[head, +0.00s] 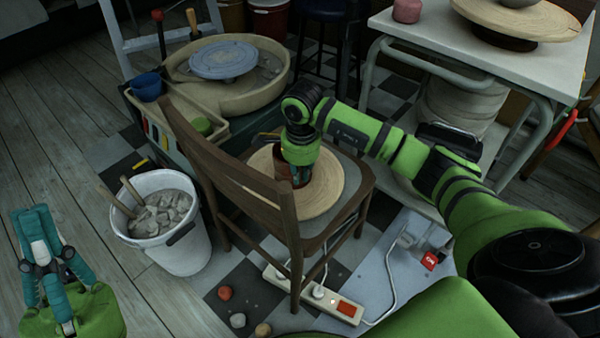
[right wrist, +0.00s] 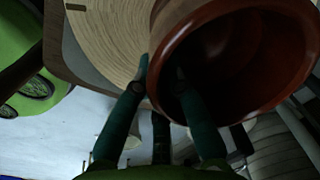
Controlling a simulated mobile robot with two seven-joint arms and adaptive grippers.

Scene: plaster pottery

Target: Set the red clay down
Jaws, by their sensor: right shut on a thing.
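The red clay is a red-brown pot (head: 284,178) in the head view, largely hidden under my right gripper (head: 293,176). It is over the round wooden board (head: 322,190) on the chair seat. I cannot tell whether its base touches the board. In the right wrist view, the pot (right wrist: 240,22) shows its open, dark mouth and glossy rim. The teal fingers of my right gripper (right wrist: 172,78) are shut on its wall, one finger outside it and one across its mouth. My left gripper (head: 38,212) is raised at the lower left, away from everything and empty; its finger gap is unclear.
A power strip (head: 318,298) and small lumps (head: 225,293) lie on the floor. A white table (head: 450,45) stands at upper right.

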